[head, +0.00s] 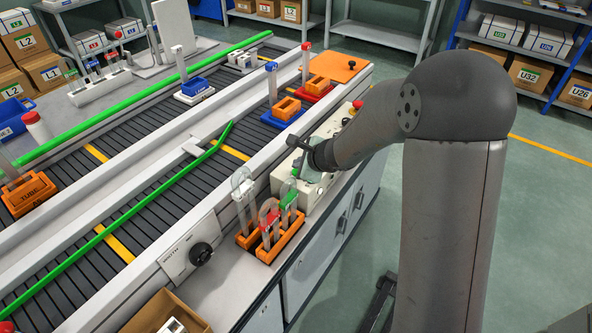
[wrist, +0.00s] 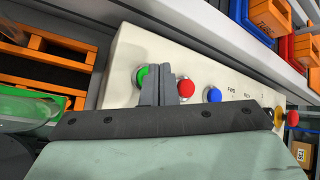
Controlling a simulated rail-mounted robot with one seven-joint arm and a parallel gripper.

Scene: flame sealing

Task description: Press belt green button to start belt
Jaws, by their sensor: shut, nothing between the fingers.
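The cream control panel (wrist: 125,55) fills the middle of the wrist view. It has a green button (wrist: 141,77), a red button (wrist: 186,88) and a blue button (wrist: 214,95) in a row. My gripper (wrist: 159,72) is shut and empty, its fingertips over the panel between the green and red buttons. The fingers cover the right part of the green button; whether they touch it cannot be told. In the head view my gripper (head: 297,169) is at the near end of the panel (head: 280,177), and the green button is hidden there. The belt (head: 160,155) runs alongside.
Orange racks (head: 284,243) with capped tubes stand close beside my gripper, left of the panel. A red-and-yellow knob (head: 357,104) sits at the panel's far end. Blue (head: 284,121) and red (head: 318,92) carriers with orange racks stand behind. A width dial (head: 201,253) is nearer.

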